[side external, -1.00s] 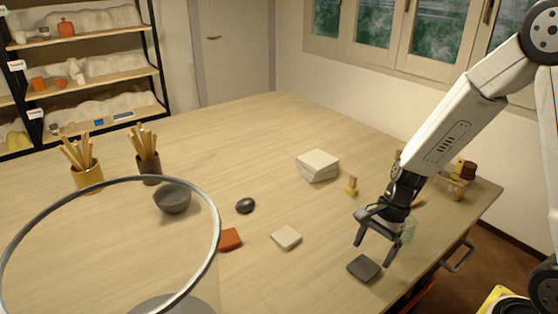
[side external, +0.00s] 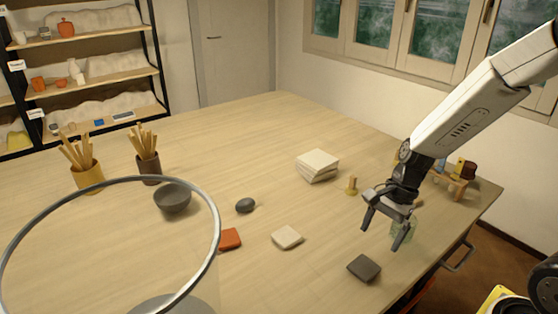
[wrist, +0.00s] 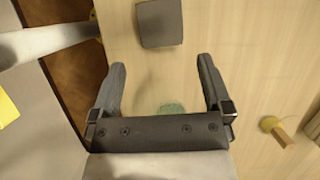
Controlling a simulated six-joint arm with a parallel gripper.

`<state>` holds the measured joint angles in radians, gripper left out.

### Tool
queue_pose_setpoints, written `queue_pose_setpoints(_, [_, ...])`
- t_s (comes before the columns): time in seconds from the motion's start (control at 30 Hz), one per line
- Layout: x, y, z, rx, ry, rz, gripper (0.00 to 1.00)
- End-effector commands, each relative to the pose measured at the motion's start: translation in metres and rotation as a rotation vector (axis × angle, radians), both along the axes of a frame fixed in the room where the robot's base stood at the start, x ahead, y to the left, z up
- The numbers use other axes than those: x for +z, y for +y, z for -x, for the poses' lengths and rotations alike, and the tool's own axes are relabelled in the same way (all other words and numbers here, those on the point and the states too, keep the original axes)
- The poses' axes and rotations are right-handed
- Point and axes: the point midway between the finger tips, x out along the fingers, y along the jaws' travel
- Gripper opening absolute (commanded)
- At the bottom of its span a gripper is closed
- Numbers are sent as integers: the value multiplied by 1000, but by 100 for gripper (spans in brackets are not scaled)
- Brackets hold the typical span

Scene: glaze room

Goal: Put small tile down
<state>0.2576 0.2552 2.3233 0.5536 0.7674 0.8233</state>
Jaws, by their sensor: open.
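A small dark grey tile (side external: 364,268) lies flat on the table near its front right edge. It also shows at the top of the wrist view (wrist: 159,22), beyond my fingertips. My gripper (side external: 381,234) is open and empty above the table, up and to the right of the dark tile and apart from it. A cream tile (side external: 288,237) and an orange tile (side external: 230,239) lie farther left.
A pale green, see-through object (side external: 404,230) stands right behind my gripper, partly hidden. A stack of cream tiles (side external: 318,165), a small yellow piece with a peg (side external: 351,186), a dark stone (side external: 245,205) and a grey bowl (side external: 173,197) stand around. The middle back is clear.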

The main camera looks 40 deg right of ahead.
Motion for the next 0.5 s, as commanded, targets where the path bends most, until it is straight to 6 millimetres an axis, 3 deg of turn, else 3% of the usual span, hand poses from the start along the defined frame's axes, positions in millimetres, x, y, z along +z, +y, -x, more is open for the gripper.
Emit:
queue_pose_setpoints(0.27, [0,1,4,107,-43,42,100])
queue_pose_setpoints(0.5, [1,2,15,536,-202,195,100])
